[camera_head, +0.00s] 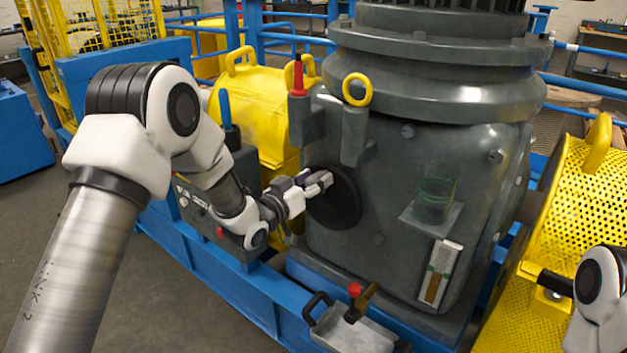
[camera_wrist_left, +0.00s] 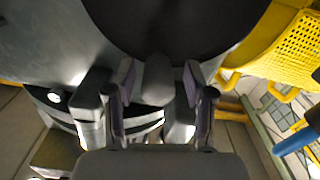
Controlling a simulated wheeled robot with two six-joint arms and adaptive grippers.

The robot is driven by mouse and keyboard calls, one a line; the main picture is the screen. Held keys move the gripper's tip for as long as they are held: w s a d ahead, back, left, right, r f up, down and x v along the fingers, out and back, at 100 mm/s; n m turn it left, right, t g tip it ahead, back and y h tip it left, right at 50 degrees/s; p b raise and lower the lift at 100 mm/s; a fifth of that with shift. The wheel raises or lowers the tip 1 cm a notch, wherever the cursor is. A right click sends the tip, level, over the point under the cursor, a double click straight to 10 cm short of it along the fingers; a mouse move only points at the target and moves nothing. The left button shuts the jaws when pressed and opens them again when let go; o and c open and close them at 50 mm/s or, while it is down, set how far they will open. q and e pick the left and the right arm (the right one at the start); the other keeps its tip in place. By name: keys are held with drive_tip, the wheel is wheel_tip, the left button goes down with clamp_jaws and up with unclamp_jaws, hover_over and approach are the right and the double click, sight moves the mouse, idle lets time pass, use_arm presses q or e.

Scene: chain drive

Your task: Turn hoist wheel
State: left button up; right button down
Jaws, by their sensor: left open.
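The hoist wheel (camera_head: 347,205) is a dark round disc on the front of the big grey gearbox housing. In the left wrist view, the black disc (camera_wrist_left: 178,28) fills the top middle. A grey rounded handle (camera_wrist_left: 157,82) stands out from its lower edge. My left gripper (camera_head: 318,182) is in front of the wheel and hides part of it. In the left wrist view its open fingers (camera_wrist_left: 156,95) are on either side of the handle; I cannot tell whether they touch it. My right gripper is not in view; only part of my right arm shows.
A yellow ring (camera_head: 357,89) and a red-tipped lever (camera_head: 298,78) stand above the wheel. A tray (camera_head: 352,330) with a red knob juts out below. Yellow guards (camera_head: 247,105) and blue rails flank the housing. Open floor lies at lower left.

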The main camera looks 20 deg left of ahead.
use_arm(q)
drive_tip(key=shift+d, duration=0.1)
clamp_jaws()
drive_tip(key=shift+s+d, duration=0.1)
